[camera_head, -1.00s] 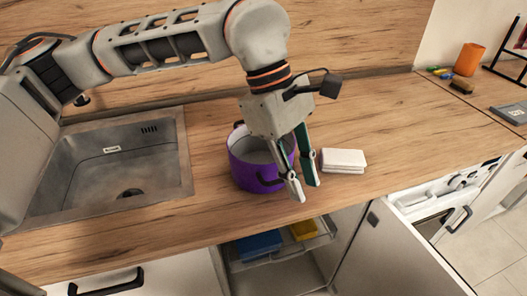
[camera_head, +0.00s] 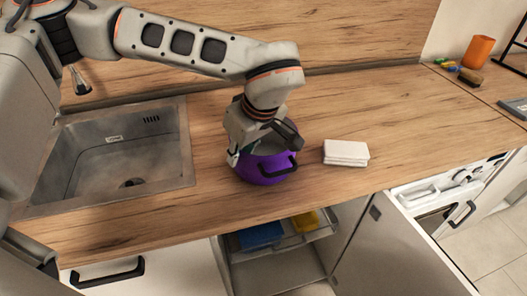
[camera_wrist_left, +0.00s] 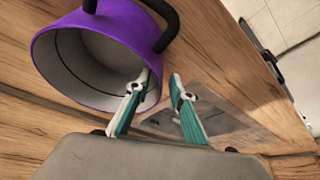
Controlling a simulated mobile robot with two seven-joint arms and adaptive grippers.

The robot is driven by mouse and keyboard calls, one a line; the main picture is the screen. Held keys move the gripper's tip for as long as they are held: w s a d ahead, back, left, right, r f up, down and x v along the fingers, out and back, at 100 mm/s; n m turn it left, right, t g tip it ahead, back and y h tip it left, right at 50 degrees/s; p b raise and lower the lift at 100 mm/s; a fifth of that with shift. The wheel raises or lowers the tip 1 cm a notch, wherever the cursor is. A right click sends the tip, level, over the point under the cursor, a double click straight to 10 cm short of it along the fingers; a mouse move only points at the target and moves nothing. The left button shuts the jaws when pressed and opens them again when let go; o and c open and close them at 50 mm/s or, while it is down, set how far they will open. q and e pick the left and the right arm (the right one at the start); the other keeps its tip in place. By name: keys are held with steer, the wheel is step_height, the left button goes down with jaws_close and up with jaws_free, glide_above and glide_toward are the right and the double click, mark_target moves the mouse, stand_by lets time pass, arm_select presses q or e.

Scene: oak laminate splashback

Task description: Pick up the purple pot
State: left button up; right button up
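The purple pot (camera_head: 266,173) stands on the wooden counter right of the sink, partly hidden by my left gripper; a black handle faces the front right. In the left wrist view the pot (camera_wrist_left: 100,22) shows its grey inside and one handle. My left gripper (camera_head: 246,154) is at the pot's left side. In the wrist view its teal fingers (camera_wrist_left: 160,88) are apart, one over the pot's opening and the other outside, with the rim's edge between them. Whether either touches the wall I cannot tell. My right gripper is not in view.
A metal sink (camera_head: 180,178) lies left of the pot. A white block-like stack (camera_head: 346,153) lies to its right. An orange cup (camera_head: 480,50) and small items stand at the far right. Below the front edge, an open drawer (camera_head: 285,242) holds blue and yellow things.

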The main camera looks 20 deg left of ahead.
arm_select(q)
steer(key=shift+x, duration=1.95)
steer(key=shift+w+d, duration=0.15)
jaws_close()
steer(key=shift+r, duration=0.1)
steer(key=shift+r, duration=0.1)
